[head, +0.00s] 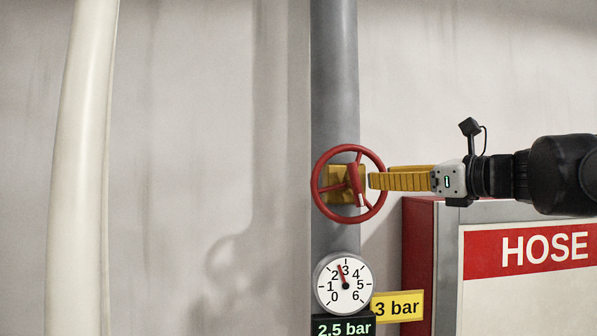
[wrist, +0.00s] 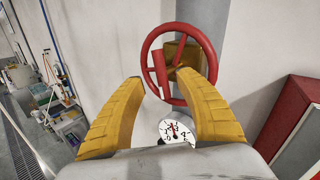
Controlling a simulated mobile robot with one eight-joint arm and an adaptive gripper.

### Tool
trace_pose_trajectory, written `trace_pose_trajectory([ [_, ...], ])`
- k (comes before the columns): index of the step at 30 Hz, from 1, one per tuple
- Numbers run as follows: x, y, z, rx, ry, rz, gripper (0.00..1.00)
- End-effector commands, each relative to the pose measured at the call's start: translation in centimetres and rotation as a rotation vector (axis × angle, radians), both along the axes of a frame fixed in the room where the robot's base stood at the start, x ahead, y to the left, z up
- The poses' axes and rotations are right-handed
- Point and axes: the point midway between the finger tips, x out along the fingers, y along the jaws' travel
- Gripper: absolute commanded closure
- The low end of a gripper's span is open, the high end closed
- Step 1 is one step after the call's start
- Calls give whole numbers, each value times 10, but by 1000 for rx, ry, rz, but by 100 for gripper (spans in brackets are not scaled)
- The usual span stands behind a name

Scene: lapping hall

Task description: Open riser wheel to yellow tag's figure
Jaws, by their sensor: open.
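The red riser wheel (head: 328,157) is on a yellow valve body on the grey vertical pipe; it also shows in the wrist view (wrist: 147,49). The round gauge (head: 330,296) below has its red needle between 2 and 3. A black plate (head: 344,327) under it reads 2.5 bar. The yellow tag (head: 398,306) beside the gauge reads 3 bar. My gripper (head: 370,181) comes from the right, its fingertips at the wheel's right side. In the wrist view my gripper (wrist: 160,78) is open, and the right finger overlaps the wheel. I cannot tell whether it touches.
A red hose cabinet (head: 418,260) stands right of the pipe, below my arm. A pale thick pipe or hose (head: 80,170) runs down the left. The wall between is bare. In the wrist view, benches with equipment (wrist: 50,105) are far left.

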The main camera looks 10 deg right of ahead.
Motion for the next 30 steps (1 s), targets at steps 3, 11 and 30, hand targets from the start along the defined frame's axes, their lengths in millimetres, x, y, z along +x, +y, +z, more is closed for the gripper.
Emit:
trace_pose_trajectory([
  [3,21,16,2,-1,0,4,59],
  [11,56,40,1,-3,-1,2,59],
  [30,66,46,0,-4,0,0,100],
])
